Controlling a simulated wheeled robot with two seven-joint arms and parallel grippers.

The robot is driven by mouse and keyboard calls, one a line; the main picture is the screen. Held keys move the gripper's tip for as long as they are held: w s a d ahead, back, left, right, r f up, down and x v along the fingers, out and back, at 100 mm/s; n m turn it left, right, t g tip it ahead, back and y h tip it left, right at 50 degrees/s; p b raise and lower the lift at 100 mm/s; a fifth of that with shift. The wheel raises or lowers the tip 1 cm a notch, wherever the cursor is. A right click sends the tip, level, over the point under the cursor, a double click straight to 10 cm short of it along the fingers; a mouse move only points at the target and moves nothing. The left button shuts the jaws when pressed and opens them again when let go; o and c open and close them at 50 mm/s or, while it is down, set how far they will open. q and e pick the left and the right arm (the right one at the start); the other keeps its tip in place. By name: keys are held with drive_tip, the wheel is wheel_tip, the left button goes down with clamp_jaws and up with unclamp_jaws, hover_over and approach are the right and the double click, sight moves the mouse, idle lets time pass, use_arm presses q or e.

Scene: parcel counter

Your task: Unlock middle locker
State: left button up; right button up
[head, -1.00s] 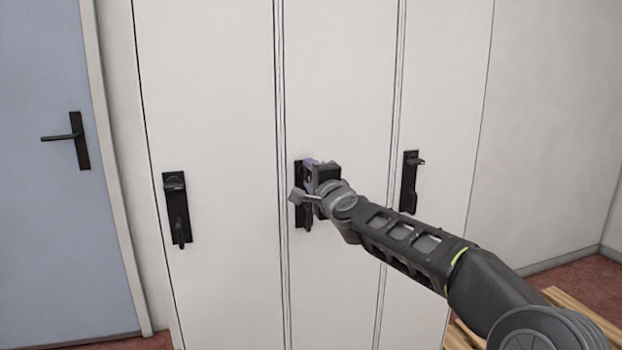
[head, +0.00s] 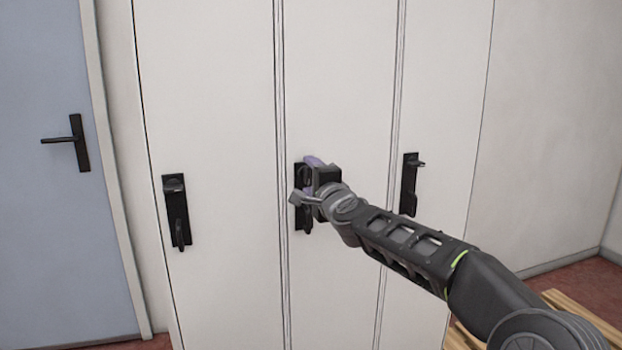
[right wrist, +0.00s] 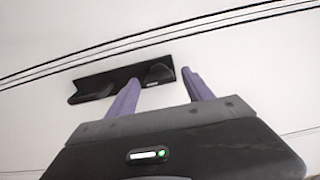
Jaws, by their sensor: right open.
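The middle locker door (head: 340,90) is white and closed, with a black lock plate (head: 299,222) near its left edge. My right gripper (head: 309,176) is at this plate, its purple fingers open, one above the other in the head view. In the right wrist view, the plate (right wrist: 122,79) lies across the picture, with a dark knob (right wrist: 158,72) at one end and a lever handle (right wrist: 90,92) at the other. The knob shows between the two open fingertips (right wrist: 160,85); I cannot tell whether they touch it. My left gripper is not in view.
The left locker has a black handle plate (head: 176,212), and the right locker has another (head: 409,185). A blue-grey door (head: 60,240) with a black lever stands at the far left. A wooden pallet (head: 570,305) lies on the floor at lower right.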

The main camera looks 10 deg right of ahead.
drive_tip(key=shift+s, duration=0.1)
drive_tip(key=s+b, duration=0.2)
drive_tip(key=s, duration=0.5)
drive_tip(key=shift+s+d, duration=0.25)
drive_tip(key=shift+s, duration=0.05)
